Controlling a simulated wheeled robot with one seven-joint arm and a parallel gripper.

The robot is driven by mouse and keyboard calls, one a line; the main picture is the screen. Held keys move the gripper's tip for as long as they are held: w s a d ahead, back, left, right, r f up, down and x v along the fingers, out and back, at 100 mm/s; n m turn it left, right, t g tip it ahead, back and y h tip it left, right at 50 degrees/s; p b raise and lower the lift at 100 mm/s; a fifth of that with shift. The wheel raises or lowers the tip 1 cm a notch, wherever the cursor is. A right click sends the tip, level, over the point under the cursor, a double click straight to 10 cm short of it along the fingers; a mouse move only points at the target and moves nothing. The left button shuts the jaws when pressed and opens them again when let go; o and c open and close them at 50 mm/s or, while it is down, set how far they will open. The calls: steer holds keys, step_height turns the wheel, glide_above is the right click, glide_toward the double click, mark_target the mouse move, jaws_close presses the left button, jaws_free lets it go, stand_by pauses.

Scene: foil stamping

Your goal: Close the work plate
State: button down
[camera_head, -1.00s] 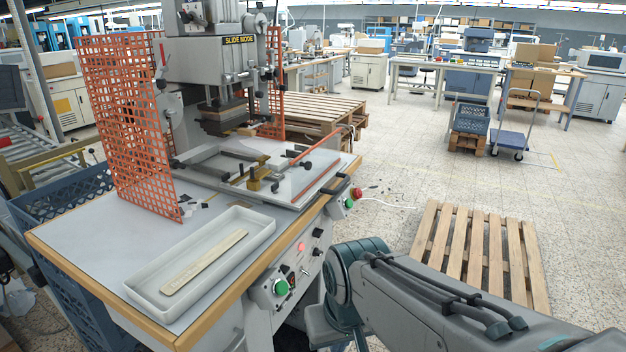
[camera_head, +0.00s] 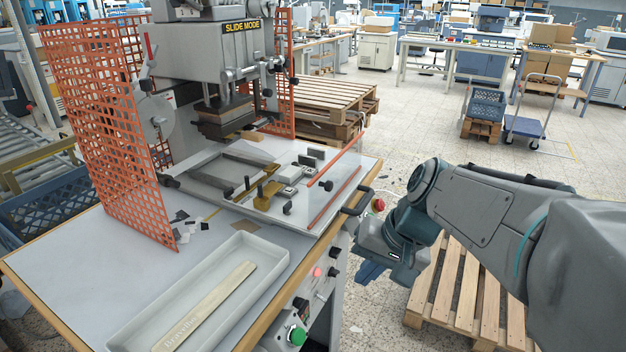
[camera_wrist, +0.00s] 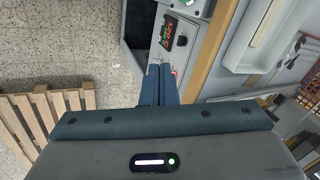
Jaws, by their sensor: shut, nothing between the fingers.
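The work plate (camera_head: 300,205) is a light flat plate on the stamping press (camera_head: 225,60). It sticks out from under the press head toward the front right of the table. It carries dark bars, brass pieces and a red-brown rail. A black handle (camera_head: 357,200) is at its front right edge. My gripper (camera_head: 368,271) hangs beside the table's right side, below and to the right of the handle, apart from it. In the wrist view, the two blue fingers (camera_wrist: 159,84) are together, with nothing between them, in front of the machine's control panel.
A red button (camera_head: 377,205) sits near the handle, and a green button (camera_head: 297,336) is on the front panel. A white tray (camera_head: 150,322) with a wooden strip lies on the table. Orange mesh guards (camera_head: 105,125) flank the press. A wooden pallet (camera_head: 455,300) is on the floor under my arm.

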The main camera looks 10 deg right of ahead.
steer(key=w+d+r+m+t+y+p, duration=0.25)
steer(key=w+d+r+y, duration=0.2)
steer(key=w+r, duration=0.5)
steer(key=p, duration=0.1)
glide_toward(314, 212)
steer(key=shift+m+t+h, duration=0.25)
steer(key=shift+m+h, duration=0.1)
steer(key=shift+m, duration=0.1)
steer(key=x, duration=0.5)
steer(key=shift+s+f, duration=0.2)
steer(key=shift+s, duration=0.2)
steer(key=shift+w+a+f, duration=0.1)
steer(key=shift+w+a, duration=0.3)
steer(key=shift+a, duration=0.1)
steer(key=shift+w, duration=0.1)
